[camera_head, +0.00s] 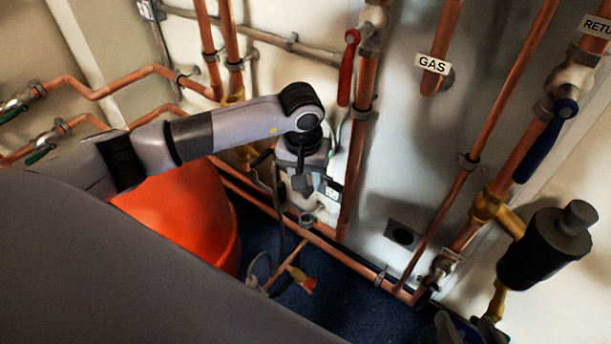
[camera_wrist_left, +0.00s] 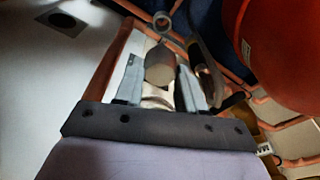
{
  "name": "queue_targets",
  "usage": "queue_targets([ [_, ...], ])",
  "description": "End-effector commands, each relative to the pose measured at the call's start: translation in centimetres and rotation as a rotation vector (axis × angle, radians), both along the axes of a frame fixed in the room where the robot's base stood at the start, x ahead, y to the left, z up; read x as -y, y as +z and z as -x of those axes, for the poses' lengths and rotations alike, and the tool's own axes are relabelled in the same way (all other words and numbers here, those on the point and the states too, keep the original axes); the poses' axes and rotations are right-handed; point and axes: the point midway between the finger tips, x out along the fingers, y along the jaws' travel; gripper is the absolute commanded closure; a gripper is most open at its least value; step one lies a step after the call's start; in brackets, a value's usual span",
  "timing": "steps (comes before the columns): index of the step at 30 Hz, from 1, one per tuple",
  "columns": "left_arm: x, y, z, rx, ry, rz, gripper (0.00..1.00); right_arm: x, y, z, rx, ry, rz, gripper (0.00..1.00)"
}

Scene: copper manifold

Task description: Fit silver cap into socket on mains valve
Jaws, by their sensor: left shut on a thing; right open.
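My left gripper (camera_head: 308,190) hangs fingers down at the end of the arm from the left, in front of the wall and low pipes. In the left wrist view its two grey fingers (camera_wrist_left: 158,88) are shut on the silver cap (camera_wrist_left: 160,66), a short grey cylinder. A round silver socket (camera_head: 307,219) sits on the low pipework just below the gripper; it also shows in the left wrist view (camera_wrist_left: 163,20), beyond the cap and apart from it. In the head view the cap cannot be made out. I cannot make out my right gripper.
A black cylinder (camera_head: 545,245) and a blue lever (camera_head: 545,140) are farther right.

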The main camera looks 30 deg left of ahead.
Motion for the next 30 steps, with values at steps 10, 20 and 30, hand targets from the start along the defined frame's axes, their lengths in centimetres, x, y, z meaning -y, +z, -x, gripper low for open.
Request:
queue_targets([
  [10,0.0,2.5,0.0,0.002,-0.001,-0.001,0.92,0.0,1.7,0.0,0.001,0.001,-0.001,0.33],
  [20,0.0,3.8,0.0,0.0,0.0,0.0,0.92,0.0,2.5,0.0,0.001,0.0,-0.002,0.33],
  [30,0.0,4.4,0.0,0.001,0.0,0.0,0.92,0.1,2.7,0.0,-0.004,-0.004,0.004,0.33],
])
